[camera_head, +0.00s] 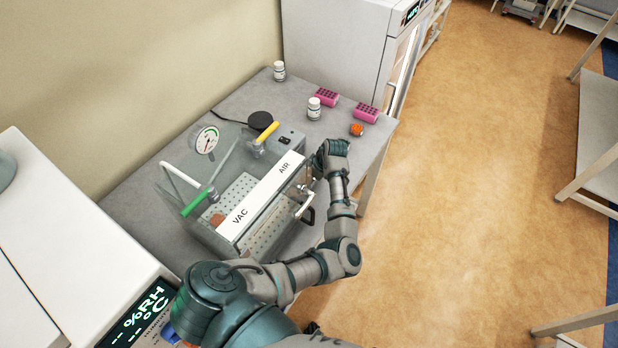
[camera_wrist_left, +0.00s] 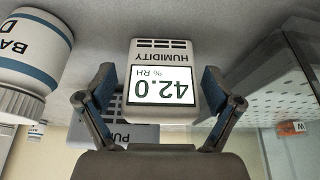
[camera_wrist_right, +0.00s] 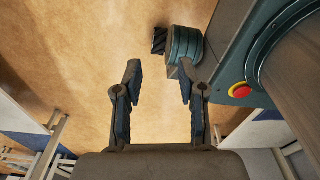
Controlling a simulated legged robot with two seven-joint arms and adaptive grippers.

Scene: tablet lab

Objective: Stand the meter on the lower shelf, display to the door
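The humidity meter (camera_wrist_left: 165,75) is a small white block in the left wrist view, reading 42.0 % RH, upside down in the picture. My left gripper (camera_wrist_left: 160,75) is open, a finger on each side of it, with gaps showing. In the head view my left gripper (camera_head: 332,148) is over the bench beside the cabinet's front corner, and I cannot make out the meter there. The clear vacuum cabinet (camera_head: 262,203) has perforated shelves; the lower shelf (camera_head: 262,243) shows through its front. I cannot tell whether its door is open. My right gripper (camera_wrist_right: 158,85) is open and empty above the floor.
White bottles (camera_head: 314,108), pink racks (camera_head: 367,113) and an orange-topped jar (camera_head: 357,129) stand near the gripper on the bench (camera_head: 340,140). A door latch (camera_head: 305,203) projects at the cabinet front.

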